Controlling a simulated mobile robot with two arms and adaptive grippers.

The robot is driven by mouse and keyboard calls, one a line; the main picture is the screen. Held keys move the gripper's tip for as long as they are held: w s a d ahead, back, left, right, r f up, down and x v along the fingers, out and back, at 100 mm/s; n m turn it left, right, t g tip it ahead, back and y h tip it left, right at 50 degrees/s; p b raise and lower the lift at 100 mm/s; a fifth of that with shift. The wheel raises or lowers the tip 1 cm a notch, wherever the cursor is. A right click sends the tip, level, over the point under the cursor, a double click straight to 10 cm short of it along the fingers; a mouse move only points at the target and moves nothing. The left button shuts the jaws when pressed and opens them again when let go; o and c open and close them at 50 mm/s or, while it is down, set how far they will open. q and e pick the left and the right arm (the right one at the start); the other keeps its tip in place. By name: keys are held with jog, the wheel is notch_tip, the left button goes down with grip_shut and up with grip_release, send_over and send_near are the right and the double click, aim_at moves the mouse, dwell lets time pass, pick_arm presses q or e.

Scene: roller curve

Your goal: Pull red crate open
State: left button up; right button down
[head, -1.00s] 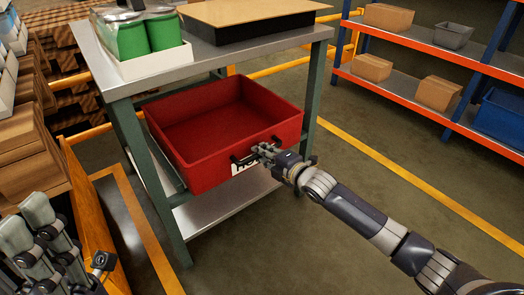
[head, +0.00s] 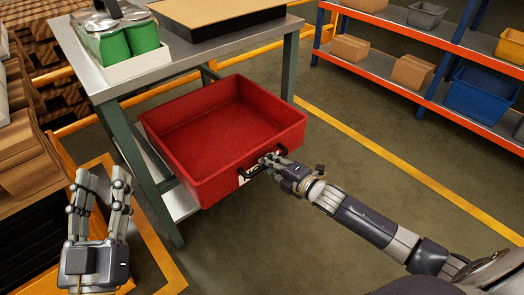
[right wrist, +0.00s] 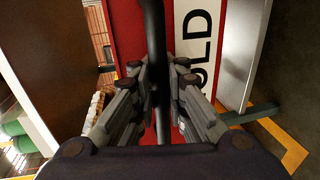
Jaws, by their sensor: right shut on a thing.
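The red crate (head: 215,128) is empty and sticks far out from under the top of the metal workbench (head: 180,50). A black handle (head: 262,163) is on its front wall, above a white label. My right gripper (head: 270,161) is shut on this handle. In the right wrist view the fingers (right wrist: 158,85) close on the dark handle bar (right wrist: 153,35), with the white label (right wrist: 198,45) beside it. My left gripper (head: 100,185) is raised at the lower left, its fingers apart and empty, away from the crate.
Green cans (head: 130,42) in a white tray and a flat box (head: 215,15) stand on the bench. Orange-and-blue shelves (head: 400,80) with boxes stand at the right. Cardboard boxes (head: 22,155) are at the left. The floor before the crate is clear.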

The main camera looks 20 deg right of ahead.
pick_arm(q)
jog(key=s+a+f+g+y+p, duration=0.2)
jog(key=f+g, duration=0.3)
jog(key=f, duration=0.3)
jog(key=s+a+f+g+y+p, duration=0.1)
jog(key=f+g+p, duration=0.1)
jog(key=f+g, duration=0.45)
jog(key=s+a+f+g+y+p, duration=0.1)
jog(key=s+a+f+g+p, duration=0.1)
jog(key=s, duration=0.5)
jog(key=s+a+f+g+y+p, duration=0.1)
jog(key=s+a+f+g+p, duration=0.1)
jog(key=s+f+g, duration=0.2)
jog(key=shift+s+a+f+n, duration=0.4)
jog(key=shift+s+f, duration=0.45)
jog(key=shift+s, duration=0.65)
pick_arm(e)
jog(key=f+v, duration=0.2)
jog(key=v, duration=0.7)
jog(key=f+v, duration=0.2)
jog(key=v, duration=0.7)
jog(key=shift+s+d+r, duration=0.2)
jog(key=shift+s, duration=0.35)
jog(key=c, duration=1.6)
grip_release()
